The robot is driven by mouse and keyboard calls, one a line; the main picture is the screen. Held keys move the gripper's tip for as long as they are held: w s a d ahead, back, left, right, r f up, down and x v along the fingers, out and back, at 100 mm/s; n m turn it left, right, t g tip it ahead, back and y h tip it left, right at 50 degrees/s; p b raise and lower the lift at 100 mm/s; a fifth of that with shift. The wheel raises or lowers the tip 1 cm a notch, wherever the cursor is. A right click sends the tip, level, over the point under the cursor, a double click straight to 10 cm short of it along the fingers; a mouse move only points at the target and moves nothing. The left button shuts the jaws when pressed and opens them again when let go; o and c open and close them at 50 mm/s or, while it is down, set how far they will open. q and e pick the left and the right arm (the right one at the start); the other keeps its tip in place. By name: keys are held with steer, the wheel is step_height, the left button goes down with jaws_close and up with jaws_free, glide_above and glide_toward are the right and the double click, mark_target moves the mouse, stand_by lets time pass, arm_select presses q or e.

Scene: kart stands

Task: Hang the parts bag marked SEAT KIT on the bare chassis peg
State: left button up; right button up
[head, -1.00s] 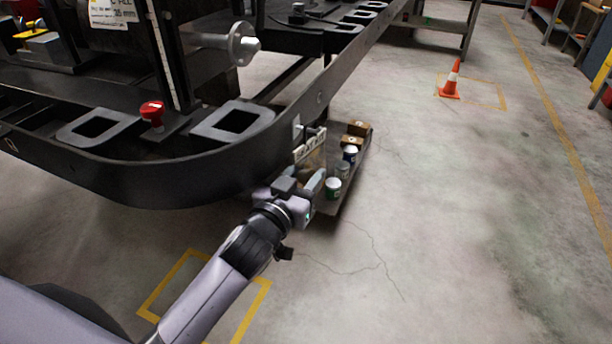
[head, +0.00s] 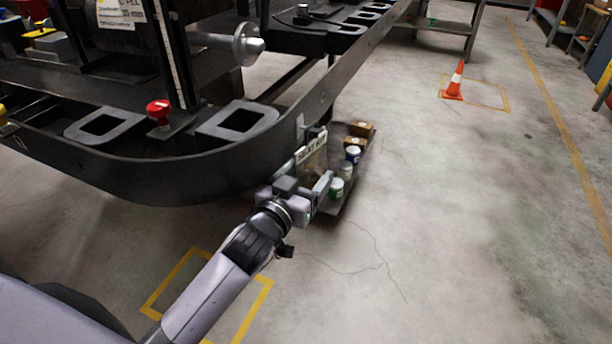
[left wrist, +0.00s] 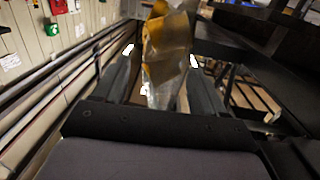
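The parts bag (head: 313,159) is clear with tan contents and a pale top strip; its marking is too small to read. It hangs upright beside the outer face of the black chassis rail (head: 190,177). Its top is at the small plate and dark peg (head: 317,131) on the rail; whether the peg passes through the bag's hole is unclear. My left gripper (head: 310,176) is open around the bag. In the left wrist view the bag (left wrist: 168,50) hangs between the spread fingers, with gaps visible on both sides. My right gripper is out of view.
Below and behind the bag is a low tray (head: 334,206) with several cans and small boxes. A red knob (head: 158,110) and a metal hub (head: 248,44) are on the chassis. An orange cone (head: 455,80) stands at the back right. The floor at right is clear.

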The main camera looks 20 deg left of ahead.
arm_select(q)
steer(key=shift+s, duration=0.45)
steer(key=s, duration=0.4)
steer(key=s+p, duration=0.1)
steer(key=s, duration=0.1)
steer(key=shift+a+r, duration=0.15)
steer(key=shift+a, duration=0.2)
steer(key=shift+s, duration=0.15)
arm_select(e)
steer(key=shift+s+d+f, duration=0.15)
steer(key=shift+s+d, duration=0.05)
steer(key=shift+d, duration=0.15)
arm_select(q)
steer(key=s+d+f+m+g+h, duration=0.1)
steer(key=s+f+g, duration=0.5)
steer(key=s+f, duration=0.95)
step_height(320, 180, up, 13)
steer(key=s+a+g+p, duration=0.1)
steer(key=a+p, duration=0.1)
steer(key=p, duration=1.8)
steer(key=shift+y, duration=0.3)
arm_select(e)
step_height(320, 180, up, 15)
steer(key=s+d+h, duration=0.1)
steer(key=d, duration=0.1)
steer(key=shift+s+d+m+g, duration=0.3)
